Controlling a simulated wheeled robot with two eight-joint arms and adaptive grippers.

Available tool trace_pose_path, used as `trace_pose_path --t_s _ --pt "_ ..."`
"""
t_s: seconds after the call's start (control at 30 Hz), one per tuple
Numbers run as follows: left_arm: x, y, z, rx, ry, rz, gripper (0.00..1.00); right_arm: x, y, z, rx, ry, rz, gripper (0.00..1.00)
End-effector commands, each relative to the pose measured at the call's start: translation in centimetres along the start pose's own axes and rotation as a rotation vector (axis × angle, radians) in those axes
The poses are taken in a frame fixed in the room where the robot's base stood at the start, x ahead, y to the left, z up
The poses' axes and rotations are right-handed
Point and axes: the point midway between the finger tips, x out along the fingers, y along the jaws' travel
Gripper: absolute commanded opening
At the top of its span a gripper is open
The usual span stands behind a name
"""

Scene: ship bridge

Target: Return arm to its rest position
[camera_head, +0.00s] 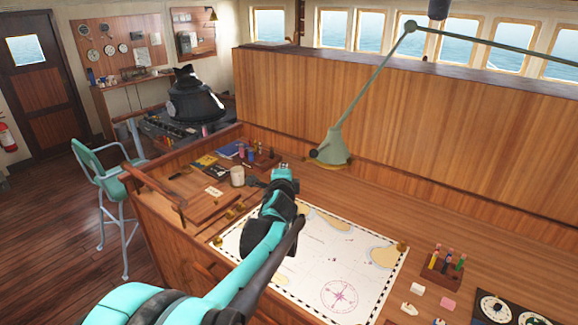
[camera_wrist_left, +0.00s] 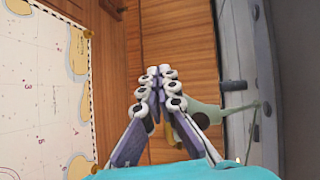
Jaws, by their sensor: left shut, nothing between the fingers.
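My left arm comes in from the bottom left in the head view and reaches over the chart (camera_head: 310,275). Its gripper (camera_head: 284,170) is above the desk just past the chart's far left edge, near a white mug (camera_head: 237,176). In the left wrist view the gripper (camera_wrist_left: 157,82) has its fingers together with nothing between them, over brown wood. The chart (camera_wrist_left: 40,100) shows at the left of that view. My right gripper shows in neither view.
A green desk lamp (camera_head: 333,148) stands right of the gripper. Bottles (camera_head: 260,155) and books stand behind the mug. A wooden pen holder (camera_head: 440,270), erasers (camera_head: 448,303) and round instruments (camera_head: 495,308) lie at the right. A teal stool (camera_head: 100,170) is at the left.

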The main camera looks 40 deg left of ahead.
Motion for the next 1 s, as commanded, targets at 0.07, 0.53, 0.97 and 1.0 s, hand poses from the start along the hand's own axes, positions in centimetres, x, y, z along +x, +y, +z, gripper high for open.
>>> trace_pose_path --t_s 0.07,0.53,0.97,1.0 --pt "-1.5 -0.1 0.8 -0.001 -0.001 0.0 0.0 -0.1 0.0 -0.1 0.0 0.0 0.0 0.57" --pt "-5.2 -0.1 2.6 0.0 0.0 0.0 0.0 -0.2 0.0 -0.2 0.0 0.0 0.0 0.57" --pt "-12.3 14.8 -3.0 -0.462 0.027 0.261 0.0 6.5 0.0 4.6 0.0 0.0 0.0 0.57" --pt "-13.9 17.6 -3.9 -0.544 0.024 0.319 0.0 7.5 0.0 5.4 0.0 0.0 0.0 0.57"
